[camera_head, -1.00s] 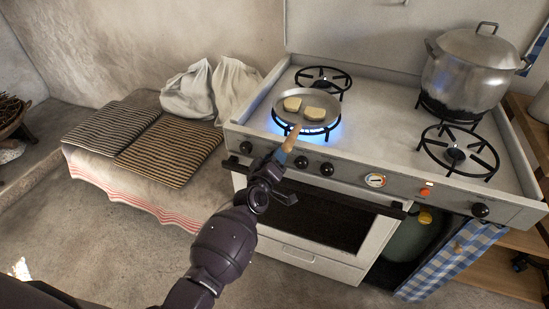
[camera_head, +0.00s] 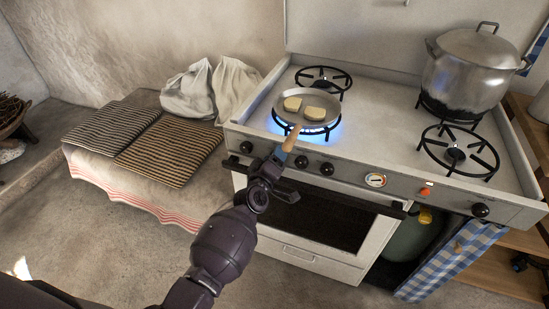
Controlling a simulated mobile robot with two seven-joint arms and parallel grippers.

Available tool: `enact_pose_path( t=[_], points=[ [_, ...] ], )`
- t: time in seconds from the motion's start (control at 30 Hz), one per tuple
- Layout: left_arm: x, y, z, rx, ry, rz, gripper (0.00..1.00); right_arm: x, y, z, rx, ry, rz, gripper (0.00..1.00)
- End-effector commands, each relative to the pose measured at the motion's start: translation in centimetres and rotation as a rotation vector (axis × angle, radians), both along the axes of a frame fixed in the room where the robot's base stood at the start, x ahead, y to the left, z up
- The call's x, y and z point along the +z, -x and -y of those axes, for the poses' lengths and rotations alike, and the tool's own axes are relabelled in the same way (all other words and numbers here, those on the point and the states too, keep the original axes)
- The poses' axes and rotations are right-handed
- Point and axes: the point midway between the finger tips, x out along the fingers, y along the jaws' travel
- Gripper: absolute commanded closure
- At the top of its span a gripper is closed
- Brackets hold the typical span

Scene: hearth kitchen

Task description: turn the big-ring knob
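The white stove's grey front panel (camera_head: 345,175) carries several black knobs. Knobs show at the left end (camera_head: 246,147), right of my gripper (camera_head: 301,162) and farther right (camera_head: 327,168); another black knob (camera_head: 480,209) sits at the far right. Which one is the big-ring knob I cannot tell from markings. Blue flame (camera_head: 335,127) burns under the frying pan (camera_head: 322,121) on the front left burner. My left gripper (camera_head: 276,160) is at the panel, just below the pan's wooden handle (camera_head: 291,138). It hides the panel behind it; its finger opening is unclear. My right gripper is out of view.
Two pale food slices (camera_head: 314,112) lie in the pan. A large lidded pot (camera_head: 462,75) stands on the back right burner; the front right burner (camera_head: 456,155) is empty. The oven door handle (camera_head: 370,208) runs below the panel. Striped cushions (camera_head: 170,150) lie on a bench at left.

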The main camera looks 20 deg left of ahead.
Motion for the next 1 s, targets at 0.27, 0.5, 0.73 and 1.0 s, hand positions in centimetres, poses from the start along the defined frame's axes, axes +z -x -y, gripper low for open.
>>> enact_pose_path(
  t=[0.27, 0.5, 0.73, 1.0],
  points=[
    [0.0, 0.0, 0.0, -0.001, 0.000, -0.001, 0.33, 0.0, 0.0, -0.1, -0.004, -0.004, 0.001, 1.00],
    [0.1, 1.2, 0.0, -0.001, -0.001, 0.001, 0.33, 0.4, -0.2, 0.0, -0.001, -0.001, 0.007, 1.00],
    [0.2, 4.6, -0.2, 0.000, 0.000, 0.001, 0.33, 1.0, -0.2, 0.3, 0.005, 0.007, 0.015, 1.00],
    [0.1, 8.6, -0.3, 0.000, -0.001, 0.000, 0.33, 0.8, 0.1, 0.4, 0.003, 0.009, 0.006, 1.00]
  ],
)
